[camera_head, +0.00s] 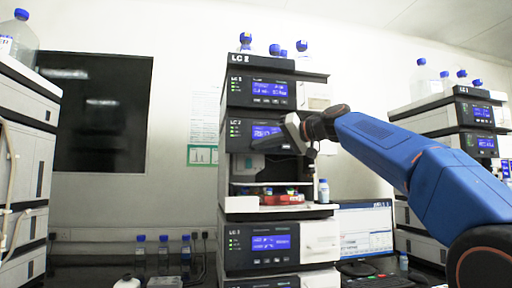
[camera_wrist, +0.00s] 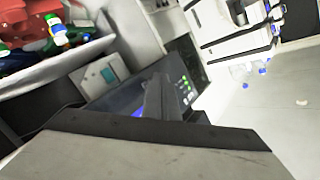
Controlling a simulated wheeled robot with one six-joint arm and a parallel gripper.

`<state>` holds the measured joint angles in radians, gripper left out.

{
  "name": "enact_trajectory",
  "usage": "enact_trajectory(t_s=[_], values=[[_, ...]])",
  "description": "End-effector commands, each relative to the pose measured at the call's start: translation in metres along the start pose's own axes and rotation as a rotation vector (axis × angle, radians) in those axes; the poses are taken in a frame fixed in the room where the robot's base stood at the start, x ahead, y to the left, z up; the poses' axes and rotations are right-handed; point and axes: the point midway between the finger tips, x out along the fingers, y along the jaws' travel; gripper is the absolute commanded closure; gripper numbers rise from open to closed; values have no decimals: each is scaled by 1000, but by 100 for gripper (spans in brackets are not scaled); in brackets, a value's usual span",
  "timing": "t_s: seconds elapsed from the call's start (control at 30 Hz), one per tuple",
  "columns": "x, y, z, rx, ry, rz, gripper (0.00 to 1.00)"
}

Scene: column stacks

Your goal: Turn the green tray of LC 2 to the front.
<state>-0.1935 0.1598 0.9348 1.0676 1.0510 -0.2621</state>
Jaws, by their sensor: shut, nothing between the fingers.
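The LC 2 stack (camera_head: 272,77) stands in the middle of the head view. Its open bay, below the second display module, holds a red tray (camera_head: 284,200) at the front. Small green parts (camera_head: 266,190) show behind or beside the red one, too small to make out fully. My gripper (camera_head: 266,143) is shut and empty, in front of the second module, above the bay. Its fingers show mid-picture in the wrist view (camera_wrist: 160,98).
Blue-capped bottles (camera_head: 274,50) stand on top of the stack. Other stacks stand left (camera_head: 25,150) and right (camera_head: 470,107). A monitor (camera_head: 366,229) is low on the right.

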Motion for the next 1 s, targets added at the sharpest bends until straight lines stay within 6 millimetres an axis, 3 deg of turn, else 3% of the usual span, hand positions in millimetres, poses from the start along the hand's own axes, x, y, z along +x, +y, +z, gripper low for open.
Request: enact_trajectory(t_s=[1.0], values=[[6, 4, -4, 0, 0, 0, 100]])
